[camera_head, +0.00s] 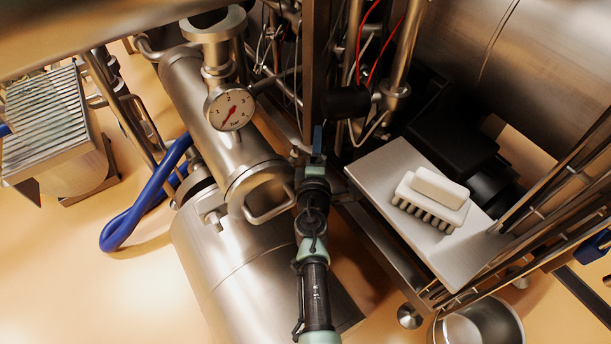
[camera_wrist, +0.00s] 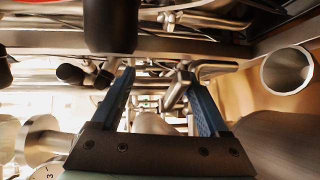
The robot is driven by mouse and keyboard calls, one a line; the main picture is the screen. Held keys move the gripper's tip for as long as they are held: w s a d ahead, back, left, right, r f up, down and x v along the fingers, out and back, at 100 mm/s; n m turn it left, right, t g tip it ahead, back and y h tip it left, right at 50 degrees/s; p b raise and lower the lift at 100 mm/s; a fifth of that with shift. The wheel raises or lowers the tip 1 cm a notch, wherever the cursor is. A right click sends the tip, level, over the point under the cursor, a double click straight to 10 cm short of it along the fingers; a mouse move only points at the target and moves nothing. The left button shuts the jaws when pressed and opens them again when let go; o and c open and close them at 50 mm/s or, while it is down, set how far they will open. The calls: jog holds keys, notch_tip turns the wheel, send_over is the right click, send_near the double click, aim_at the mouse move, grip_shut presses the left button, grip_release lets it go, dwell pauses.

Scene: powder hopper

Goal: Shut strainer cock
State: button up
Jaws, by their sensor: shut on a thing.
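My gripper (camera_head: 318,142) reaches in among the pipes to the right of the slanted steel cylinder, and only a blue finger shows in the head view. In the wrist view both blue fingers of my gripper (camera_wrist: 157,78) stand apart. They are shut on a steel part between the tips, which looks like the cock's handle. A short slanted steel rod (camera_wrist: 175,92) lies against the right finger. Its exact shape and how far the cock is turned cannot be told. In the head view the cock is hidden behind my gripper and the pipework.
A dial gauge (camera_head: 230,108) sits on the slanted steel cylinder (camera_head: 184,82), left of my arm. A steel plate (camera_head: 372,170) with a white brush (camera_head: 432,200) is to the right. A blue hose (camera_head: 130,225) loops at left. A steel pot (camera_head: 488,325) stands lower right. Pipes crowd my gripper.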

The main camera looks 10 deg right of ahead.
jog(key=a+p+v, duration=0.1)
jog(key=a+v, duration=0.1)
jog(key=v, duration=0.8)
jog(key=shift+p, duration=0.4)
dwell(0.4)
jog(key=shift+s, duration=0.2)
dwell(0.7)
